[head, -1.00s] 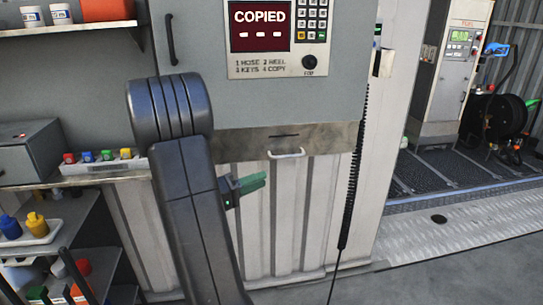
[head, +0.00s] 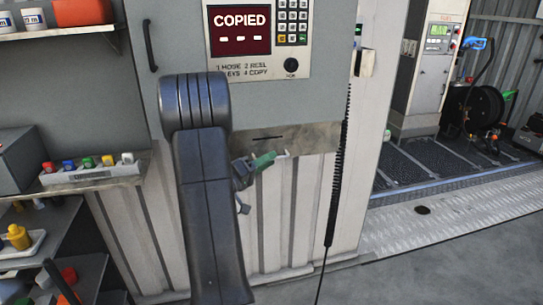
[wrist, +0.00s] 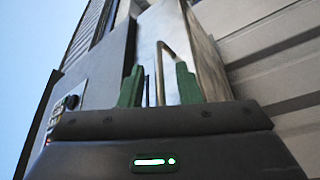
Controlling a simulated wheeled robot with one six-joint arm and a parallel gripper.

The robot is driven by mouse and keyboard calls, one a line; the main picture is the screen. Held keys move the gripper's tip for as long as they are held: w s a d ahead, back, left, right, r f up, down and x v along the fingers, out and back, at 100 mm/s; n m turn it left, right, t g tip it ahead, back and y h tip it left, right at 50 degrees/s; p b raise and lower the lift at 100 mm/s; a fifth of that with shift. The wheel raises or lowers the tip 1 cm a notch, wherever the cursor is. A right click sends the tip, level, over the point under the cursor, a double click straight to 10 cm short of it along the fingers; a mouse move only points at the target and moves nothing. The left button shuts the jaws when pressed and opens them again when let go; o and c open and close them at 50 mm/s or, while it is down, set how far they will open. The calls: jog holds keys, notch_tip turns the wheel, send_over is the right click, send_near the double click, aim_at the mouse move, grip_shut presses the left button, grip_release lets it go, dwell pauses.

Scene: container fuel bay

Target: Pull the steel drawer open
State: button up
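The steel drawer (head: 312,137) is a brushed metal front with a dark slot, low on the grey cabinet, and it looks closed. Its pale bar handle (head: 286,154) is partly hidden by my gripper (head: 264,160), which is at the handle, below the slot. In the wrist view the green fingers of my gripper (wrist: 160,84) are apart. The thin handle (wrist: 160,60) shows between them, and the drawer (wrist: 196,45) is behind it. I cannot tell whether a finger touches the handle.
The cabinet carries a keypad panel (head: 262,40) reading "COPIED". A black coiled cord (head: 337,165) hangs right of the drawer. Shelves on the left hold a rack of coloured keys (head: 92,172). The floor (head: 440,260) at the right is clear.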

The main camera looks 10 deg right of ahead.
jog(key=shift+x, duration=0.95)
grip_shut()
jog(key=shift+s+f, duration=0.1)
jog(key=shift+s, duration=0.05)
